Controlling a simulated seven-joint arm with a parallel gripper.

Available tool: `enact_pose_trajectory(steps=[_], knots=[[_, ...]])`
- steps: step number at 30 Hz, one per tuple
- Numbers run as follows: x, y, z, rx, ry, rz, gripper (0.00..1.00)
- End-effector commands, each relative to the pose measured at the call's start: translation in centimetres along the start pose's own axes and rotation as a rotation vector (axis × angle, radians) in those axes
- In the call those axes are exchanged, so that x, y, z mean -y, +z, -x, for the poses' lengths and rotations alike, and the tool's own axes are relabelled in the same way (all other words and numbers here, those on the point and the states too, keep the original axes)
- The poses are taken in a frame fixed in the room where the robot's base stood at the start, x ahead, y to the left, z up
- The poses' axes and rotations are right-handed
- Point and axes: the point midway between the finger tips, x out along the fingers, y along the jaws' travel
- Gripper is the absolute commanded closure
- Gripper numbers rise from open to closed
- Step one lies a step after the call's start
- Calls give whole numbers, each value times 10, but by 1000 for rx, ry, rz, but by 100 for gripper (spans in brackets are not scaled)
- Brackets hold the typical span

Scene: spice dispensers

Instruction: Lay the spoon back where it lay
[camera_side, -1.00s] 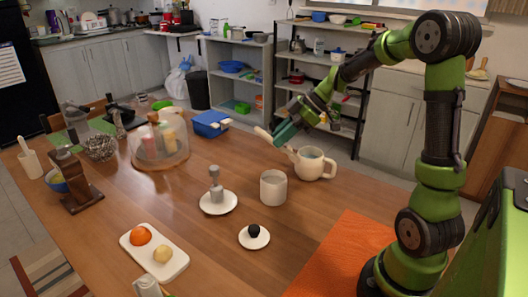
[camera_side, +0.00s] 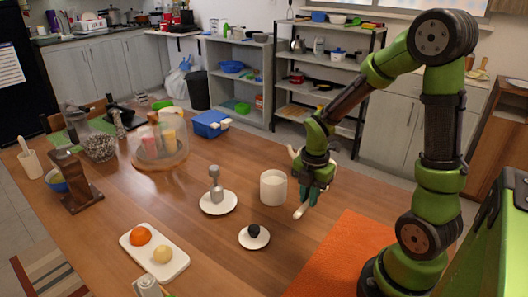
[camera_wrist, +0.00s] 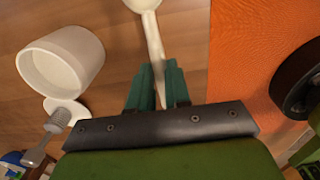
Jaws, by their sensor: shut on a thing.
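My gripper (camera_side: 318,182) hangs over the table between the white cup and the orange mat. It is shut on the pale spoon (camera_side: 300,211), whose one end sticks out low and left of the jaws. In the wrist view the pale shaft (camera_wrist: 153,42) runs up from between the green fingers (camera_wrist: 158,88) and meets a wider pale shape cut off by the top edge; I cannot tell if that shape is the spoon's bowl. The white jug is mostly hidden behind my gripper in the side view.
The white cup (camera_side: 273,187) stands close left of my gripper. A saucer (camera_side: 254,241) with a dark ball and a grey tool on a plate (camera_side: 218,206) stand farther left. The orange mat (camera_side: 345,255) is to the right; bare wood lies in front.

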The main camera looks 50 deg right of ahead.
Motion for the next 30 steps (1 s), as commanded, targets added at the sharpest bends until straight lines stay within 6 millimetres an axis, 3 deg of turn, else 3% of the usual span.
enact_pose_trajectory(steps=[12, 23, 24, 29, 30], knots=[[2, 0, -50, -2, -2, -1, 100], [1, 0, -54, -2, 0, -2, 100], [1, 0, -55, -2, 0, -2, 81], [1, 0, -54, -2, 1, -2, 57], [1, 0, -54, -2, 1, -2, 57]])
